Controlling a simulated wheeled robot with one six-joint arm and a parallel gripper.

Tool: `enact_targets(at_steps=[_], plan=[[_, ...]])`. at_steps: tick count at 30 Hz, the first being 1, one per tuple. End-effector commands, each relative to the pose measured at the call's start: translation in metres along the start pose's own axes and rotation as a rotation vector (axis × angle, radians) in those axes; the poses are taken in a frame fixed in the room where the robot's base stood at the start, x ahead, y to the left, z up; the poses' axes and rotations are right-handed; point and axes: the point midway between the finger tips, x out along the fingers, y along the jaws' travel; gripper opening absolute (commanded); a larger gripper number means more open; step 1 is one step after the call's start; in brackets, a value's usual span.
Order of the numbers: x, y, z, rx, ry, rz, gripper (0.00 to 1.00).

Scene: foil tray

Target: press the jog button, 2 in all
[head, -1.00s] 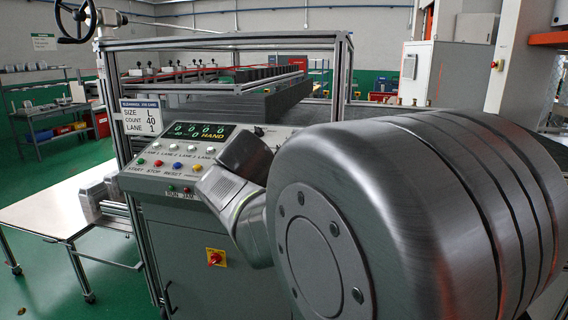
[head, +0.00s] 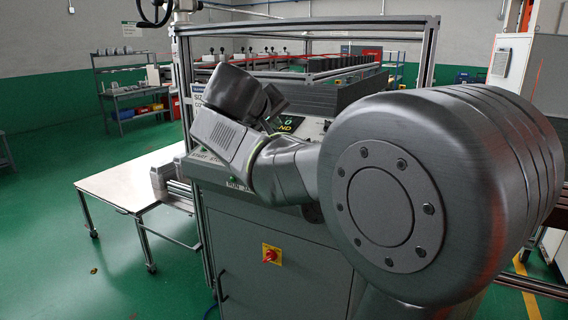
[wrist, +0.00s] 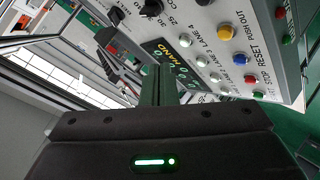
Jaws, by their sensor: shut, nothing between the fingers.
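The control panel (wrist: 212,15) runs across the top right of the wrist view, with coloured and white buttons. A blue button (wrist: 239,58) has RESET beside it, a yellow button (wrist: 225,32) PUSH OUT, and a red button (wrist: 250,77) STOP. I cannot make out a jog label on any button. My gripper (wrist: 164,74) is shut and empty, its fingers in front of the lit HAND display (wrist: 182,56). In the head view my gripper (head: 275,103) is at the panel's left part, and my arm hides most of the buttons. I cannot tell whether it touches anything.
Black knobs (wrist: 150,9) stand on the panel's upper part. A metal frame (head: 310,28) rises around the machine. A red emergency stop (head: 270,255) is on the cabinet front. A white table (head: 125,180) stands to the left, with green floor beyond it.

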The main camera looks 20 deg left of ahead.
Motion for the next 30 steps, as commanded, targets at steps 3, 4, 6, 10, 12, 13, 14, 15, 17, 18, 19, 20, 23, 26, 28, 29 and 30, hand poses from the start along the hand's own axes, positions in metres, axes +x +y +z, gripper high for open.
enact_targets(at_steps=[3,4,6,10,12,13,14,15,17,18,19,20,23,26,28,29,30], plan=[[0.000,0.000,0.001,0.000,-0.001,0.000,0.00],[0.001,0.000,0.001,0.000,-0.001,0.000,0.00],[0.002,-0.002,0.002,0.000,-0.001,0.000,0.00],[0.008,-0.006,0.006,-0.001,-0.002,0.000,0.00],[0.012,-0.009,0.010,-0.001,-0.002,0.000,0.00],[0.015,-0.011,0.012,-0.001,-0.003,0.000,0.00],[0.017,-0.013,0.014,-0.001,-0.003,0.001,0.00],[0.021,-0.015,0.017,-0.001,-0.003,0.001,0.00],[0.026,-0.020,0.021,-0.001,-0.003,0.001,0.00],[0.030,-0.023,0.024,-0.001,-0.002,0.001,0.00],[0.034,-0.025,0.026,-0.001,-0.002,0.001,0.00],[0.037,-0.028,0.029,-0.001,-0.003,0.001,0.00],[0.048,-0.036,0.037,-0.001,-0.003,0.000,0.00],[0.056,-0.042,0.043,0.000,-0.002,0.000,0.00],[0.059,-0.044,0.045,0.000,-0.002,0.000,0.00],[0.060,-0.045,0.045,0.000,-0.002,0.000,0.00],[0.061,-0.045,0.046,0.000,-0.002,0.000,0.00]])
